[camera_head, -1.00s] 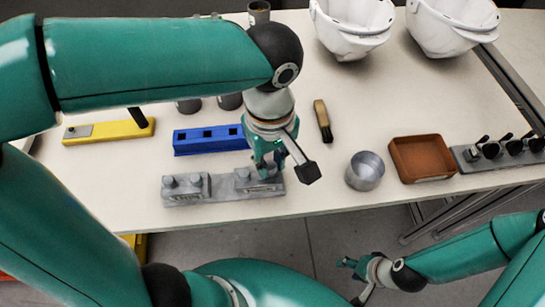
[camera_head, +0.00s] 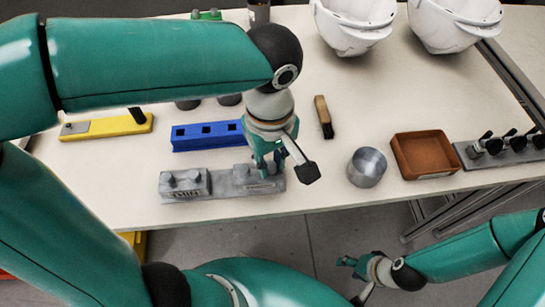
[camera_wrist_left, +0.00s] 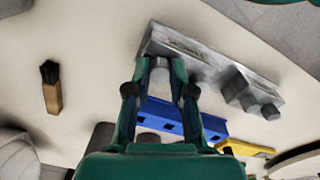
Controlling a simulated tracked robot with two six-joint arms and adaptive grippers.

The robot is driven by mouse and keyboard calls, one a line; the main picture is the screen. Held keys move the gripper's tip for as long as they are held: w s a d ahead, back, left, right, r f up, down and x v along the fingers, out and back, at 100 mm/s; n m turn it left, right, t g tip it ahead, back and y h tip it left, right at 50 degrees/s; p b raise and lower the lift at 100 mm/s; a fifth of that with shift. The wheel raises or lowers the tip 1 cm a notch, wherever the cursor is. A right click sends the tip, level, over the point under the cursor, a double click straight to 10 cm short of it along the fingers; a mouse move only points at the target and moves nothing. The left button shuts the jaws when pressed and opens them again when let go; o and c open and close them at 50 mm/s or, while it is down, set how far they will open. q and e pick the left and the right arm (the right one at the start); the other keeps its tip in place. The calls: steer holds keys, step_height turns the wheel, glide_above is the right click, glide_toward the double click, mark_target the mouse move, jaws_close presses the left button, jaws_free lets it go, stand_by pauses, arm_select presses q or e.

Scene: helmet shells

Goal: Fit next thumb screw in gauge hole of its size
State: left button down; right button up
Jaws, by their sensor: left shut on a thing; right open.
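My left gripper (camera_head: 268,170) is over the right part of a grey metal block (camera_head: 222,190) near the table's front edge. It is shut on a grey thumb screw, whose pale round end (camera_wrist_left: 160,80) shows between the fingers in the left wrist view. I cannot tell whether this screw is clear of the block or in a hole. Two grey knobs (camera_head: 182,179) stand on the block's raised left part, which bears lettering; another is near my gripper. A blue bar (camera_head: 205,136) with square holes lies behind. My right gripper (camera_head: 352,268) is open and empty, low in front of the table.
A yellow bar (camera_head: 105,128) lies at the left and a brush (camera_head: 323,117) behind my left gripper. A metal cup (camera_head: 367,167), a brown tray (camera_head: 424,154) and a rack of black-handled clamps (camera_head: 500,148) stand right. White helmet shells (camera_head: 353,27) are at the back.

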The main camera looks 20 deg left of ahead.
mark_target(271, 164)
arm_select(q)
steer(key=shift+f, duration=0.1)
stand_by(0.3)
steer(key=c, duration=0.9)
jaws_free()
step_height(271, 164, up, 12)
steer(key=shift+f, duration=0.1)
